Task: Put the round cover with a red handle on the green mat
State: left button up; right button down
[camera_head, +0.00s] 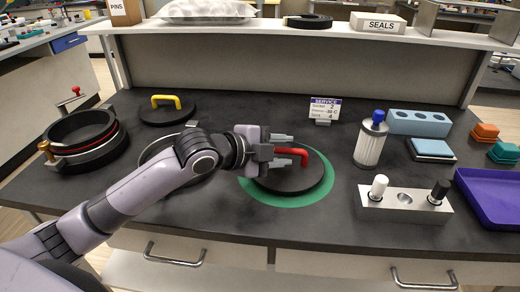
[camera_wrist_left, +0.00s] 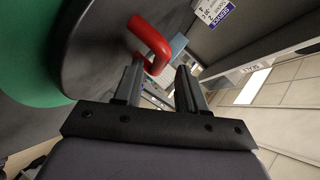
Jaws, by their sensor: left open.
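The round dark cover (camera_head: 292,183) with a red handle (camera_head: 299,153) lies flat on the green mat (camera_head: 318,196), whose rim shows around it. My left gripper (camera_head: 279,150) is at the handle, just above the cover, with its jaws open. In the left wrist view the open fingers (camera_wrist_left: 160,66) stand apart, and the red handle (camera_wrist_left: 152,43) is close to the tip of the left-hand finger. I cannot tell whether the handle lies between the fingers. The cover (camera_wrist_left: 95,45) and mat (camera_wrist_left: 25,65) fill the left of that view. My right gripper is not in view.
A cover with a yellow handle (camera_head: 166,109) and a clamped ring port (camera_head: 88,157) are at left. A ring (camera_head: 150,156) is partly behind my arm. A blue-capped jar (camera_head: 369,147), knobbed metal block (camera_head: 405,204) and purple tray (camera_head: 488,196) stand right. A sign (camera_head: 324,110) stands behind.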

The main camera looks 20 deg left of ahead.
pick_arm(q)
jog(key=v, duration=1.1)
jog(key=shift+s, duration=0.2)
jog(key=shift+a, duration=0.1)
